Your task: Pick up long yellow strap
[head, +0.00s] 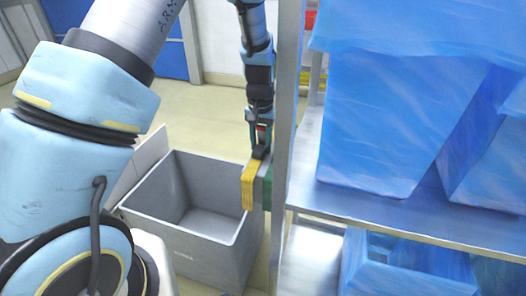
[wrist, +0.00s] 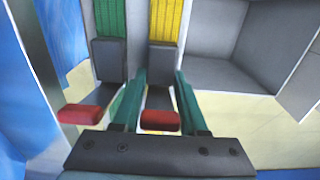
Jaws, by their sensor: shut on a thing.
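The long yellow strap (head: 249,187) hangs beside a metal upright, near the grey box's right rim. In the wrist view, its yellow webbing (wrist: 165,22) runs up from a dark grey end piece. My gripper (head: 260,138) points down and is shut on that end piece; its teal fingers (wrist: 160,88) stand on either side of it. A green strap (wrist: 110,22) with a similar dark end piece hangs just left of the yellow one in the wrist view, outside the fingers. In the head view, the upright hides part of the green strap.
An open, empty grey box (head: 190,225) stands on the floor below and left of the strap. The metal upright (head: 287,110) is very close to my gripper's right. Blue-lined bins (head: 385,120) sit on the shelf (head: 400,215) at right. Floor behind the box is clear.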

